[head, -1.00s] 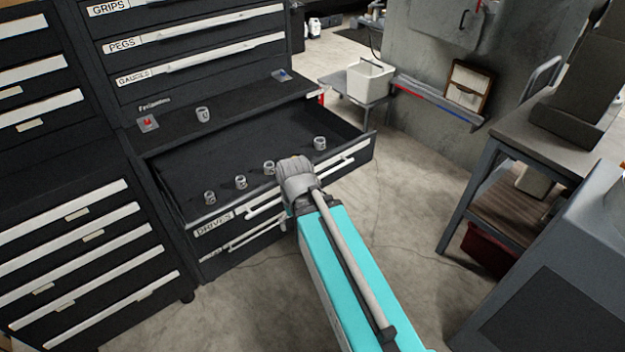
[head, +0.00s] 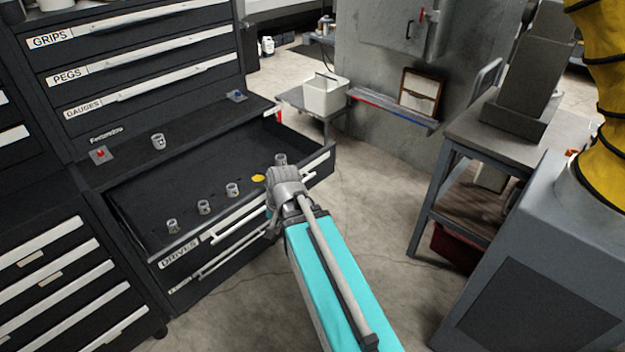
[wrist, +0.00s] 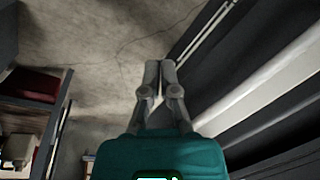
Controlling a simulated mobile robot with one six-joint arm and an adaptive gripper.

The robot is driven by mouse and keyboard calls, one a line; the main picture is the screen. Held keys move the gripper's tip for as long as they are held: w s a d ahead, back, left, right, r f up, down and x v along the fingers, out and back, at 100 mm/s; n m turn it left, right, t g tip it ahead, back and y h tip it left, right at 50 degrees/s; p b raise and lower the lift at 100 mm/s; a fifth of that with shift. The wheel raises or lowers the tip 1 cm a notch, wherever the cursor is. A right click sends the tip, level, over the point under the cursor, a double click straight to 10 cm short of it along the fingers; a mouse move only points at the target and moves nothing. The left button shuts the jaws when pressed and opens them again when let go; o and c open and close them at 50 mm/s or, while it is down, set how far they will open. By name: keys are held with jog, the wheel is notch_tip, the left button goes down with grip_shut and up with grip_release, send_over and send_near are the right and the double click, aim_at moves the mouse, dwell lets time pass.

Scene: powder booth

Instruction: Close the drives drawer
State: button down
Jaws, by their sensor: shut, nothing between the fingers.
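The drives drawer (head: 180,262) is pulled out of the dark cabinet, with its label and a white handle strip on the front. Several small grey sockets stand inside it, one of them a socket (head: 232,189) near the front edge, beside a yellow disc (head: 258,178). My gripper (wrist: 157,72) is shut and empty in the wrist view, with dark drawer fronts and a pale strip to its right. In the head view my arm's wrist covers part of the drawer front and hides the fingertips. I cannot tell whether they touch the drawer.
Drawers labelled grips, pegs and gauges (head: 138,92) are shut above. A grey socket (head: 158,141) stands on the ledge above the open drawer. A workbench (head: 470,140) and a grey machine housing (head: 545,265) stand right; bare floor (head: 375,215) lies between.

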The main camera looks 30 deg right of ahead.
jog(key=w+d+r+m+t, duration=0.1)
jog(key=d+m+t, duration=0.1)
jog(key=d+m, duration=0.6)
jog(key=w+d+r+m+t, duration=0.2)
jog(key=d+m+t, duration=0.1)
jog(key=d+m, duration=0.5)
jog(key=w+d+r+m+t+y, duration=0.1)
jog(key=w+d+m+t, duration=0.1)
jog(key=d+m, duration=0.6)
jog(key=shift+w+d+r+m, duration=0.2)
jog(key=shift+d+r+m, duration=0.1)
jog(key=shift+m, duration=0.4)
jog(key=shift+a+b, duration=0.1)
jog(key=shift+b, duration=0.25)
jog(key=b, duration=0.7)
send_near(314, 177)
jog(key=w+a+f, duration=0.2)
jog(key=a+f, duration=0.1)
jog(key=f, duration=0.2)
jog(key=shift+w+a+r, duration=0.15)
jog(key=shift+w+a, duration=0.25)
jog(key=shift+w, duration=0.4)
jog(key=shift+d, duration=0.1)
